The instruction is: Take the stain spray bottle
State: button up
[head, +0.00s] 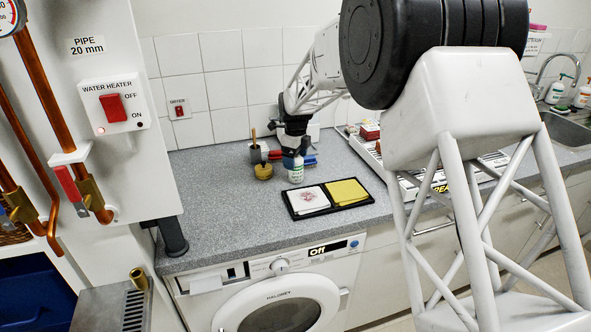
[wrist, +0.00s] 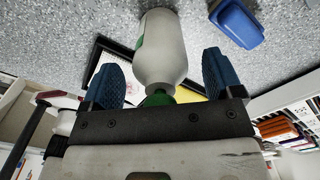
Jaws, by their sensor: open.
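The stain spray bottle (head: 296,174) stands upright on the grey counter, white with a green label, just behind the black tray. In the wrist view the white bottle (wrist: 161,50) shows large, with its green neck (wrist: 158,98) close to my gripper. My gripper (head: 294,155) is at the bottle's top in the head view and covers its head. In the wrist view my gripper (wrist: 162,76) is open, with one blue finger on each side of the bottle. Gaps show between the fingers and the bottle.
The black tray (head: 331,209) holds a stained white cloth (head: 308,198) and a yellow cloth (head: 346,191). A grey cup (head: 257,152), a yellow round item (head: 263,171) and a blue item (wrist: 237,22) stand close by.

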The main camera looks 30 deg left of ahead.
dwell(0.4)
jog(key=c, duration=1.3)
jog(key=shift+o, duration=0.2)
jog(key=shift+r, duration=0.1)
jog(key=shift+r, duration=1.6)
jog(key=shift+s+d+r, duration=0.15)
jog(key=shift+s, duration=0.05)
jog(key=s+d+r, duration=0.1)
jog(key=s+d, duration=0.8)
jog(key=s, duration=0.3)
jog(key=shift+d+r, duration=0.2)
jog(key=shift+d, duration=0.15)
